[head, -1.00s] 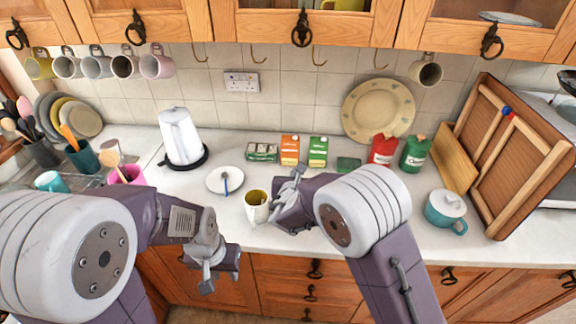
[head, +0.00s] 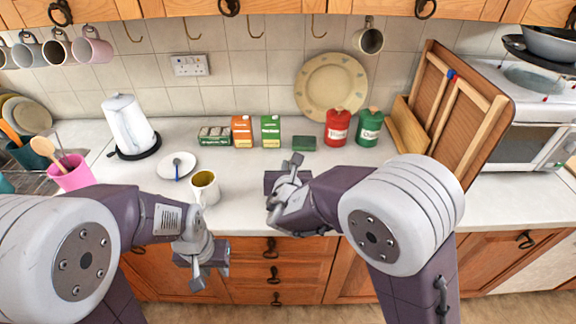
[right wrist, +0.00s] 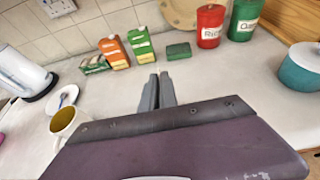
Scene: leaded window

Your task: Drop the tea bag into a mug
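No tea bag can be made out in either view. A white mug with a yellow inside (head: 205,187) stands upright on the counter, left of my right gripper; it also shows at the left of the right wrist view (right wrist: 66,122). What lies inside it cannot be told. My right gripper (head: 292,163) is over the counter, apart from the mug. In the right wrist view its fingers (right wrist: 158,90) are close together with nothing visible between them. My left gripper (head: 197,279) hangs low in front of the drawers, below the mug; its finger gap is unclear.
A small green-and-white box (head: 214,135), an orange box (head: 242,131), a green box (head: 271,131) and a flat green block (head: 304,143) line the wall. Red (head: 338,127) and green (head: 369,128) canisters stand right. A saucer with a spoon (head: 176,165) lies left. Several mugs hang above.

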